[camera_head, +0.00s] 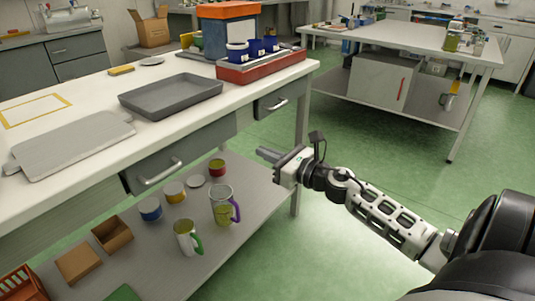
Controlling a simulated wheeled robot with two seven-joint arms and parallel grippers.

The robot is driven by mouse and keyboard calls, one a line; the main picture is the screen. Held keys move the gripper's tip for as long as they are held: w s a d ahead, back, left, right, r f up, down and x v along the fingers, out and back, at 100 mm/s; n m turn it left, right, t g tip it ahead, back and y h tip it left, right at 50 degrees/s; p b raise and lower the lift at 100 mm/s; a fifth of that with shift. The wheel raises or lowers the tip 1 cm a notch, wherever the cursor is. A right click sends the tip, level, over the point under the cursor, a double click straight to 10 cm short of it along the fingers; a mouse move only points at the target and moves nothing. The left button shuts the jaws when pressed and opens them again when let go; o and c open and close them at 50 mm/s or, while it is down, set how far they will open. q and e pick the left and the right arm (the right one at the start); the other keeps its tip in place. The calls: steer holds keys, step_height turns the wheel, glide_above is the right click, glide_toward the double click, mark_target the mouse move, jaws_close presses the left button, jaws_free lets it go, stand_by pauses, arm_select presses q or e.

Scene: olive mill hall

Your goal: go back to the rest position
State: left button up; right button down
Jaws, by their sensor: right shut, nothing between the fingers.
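My right gripper (271,156) is in the middle of the head view, with its arm coming in from the lower right. Its fingers are together with nothing between them, and they point left. It hangs in front of the white workbench (85,105), near the table's right end and below the level of its top. It appears apart from the bench, though the exact gap is hard to tell. My left gripper is not in view.
A grey tray (170,95), a grey board (70,145) and a red box with blue cups (262,68) are on the bench. Mugs, including one with a purple handle (222,205), stand on the lower shelf. A second table (400,38) stands behind. Green floor (350,150) is clear between them.

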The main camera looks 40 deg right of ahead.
steer(key=shift+s, duration=0.25)
steer(key=shift+r, duration=0.1)
